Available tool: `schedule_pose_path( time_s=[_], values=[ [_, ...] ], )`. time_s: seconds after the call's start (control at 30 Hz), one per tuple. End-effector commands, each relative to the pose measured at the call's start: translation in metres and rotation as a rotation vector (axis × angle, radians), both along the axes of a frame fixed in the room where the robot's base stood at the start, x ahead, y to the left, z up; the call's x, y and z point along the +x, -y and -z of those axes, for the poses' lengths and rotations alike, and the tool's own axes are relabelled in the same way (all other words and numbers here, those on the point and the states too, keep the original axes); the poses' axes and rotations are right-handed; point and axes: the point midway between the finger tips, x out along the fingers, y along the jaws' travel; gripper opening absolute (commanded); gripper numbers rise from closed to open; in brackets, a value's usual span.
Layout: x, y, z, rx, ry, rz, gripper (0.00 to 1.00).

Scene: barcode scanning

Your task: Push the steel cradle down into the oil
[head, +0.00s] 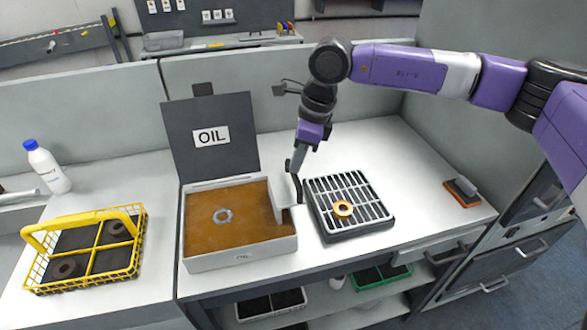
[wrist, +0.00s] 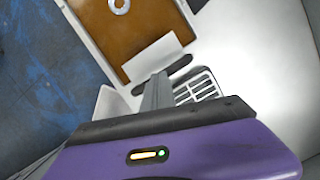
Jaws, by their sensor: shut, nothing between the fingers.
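The oil bath (head: 240,262) is a white open box of brown oil with a black lid standing up behind it, marked OIL. A pale grey plate-like piece, which looks like part of the steel cradle (head: 284,205), stands at the bath's right end; it also shows in the wrist view (wrist: 152,57). Its lower part is hidden, so I cannot tell how deep it sits. A grey ring (head: 222,216) shows in the oil. My gripper (head: 297,188) is shut and empty, pointing down just beside the plate. In the wrist view its fingertips (wrist: 160,78) are close to the plate; contact is unclear.
A slatted drain rack (head: 328,222) with a copper-coloured ring (head: 342,209) stands right of the bath. A yellow wire basket (head: 132,262) with dark rings is at left, with a white bottle (head: 46,166) behind it.

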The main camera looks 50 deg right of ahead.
Motion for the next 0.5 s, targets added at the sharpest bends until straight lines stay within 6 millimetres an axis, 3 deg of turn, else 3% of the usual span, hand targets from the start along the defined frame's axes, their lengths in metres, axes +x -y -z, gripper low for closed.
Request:
schedule_pose_path(
  time_s=[0.03, 0.17, 0.5],
  values=[
    [0.0, 0.0, 0.012, 0.001, -0.001, 0.0, 0.0],
    [0.0, 0.0, 0.026, 0.001, -0.001, 0.0, 0.0],
    [-0.009, 0.007, 0.016, -0.001, 0.0, 0.001, 0.0]
  ],
)
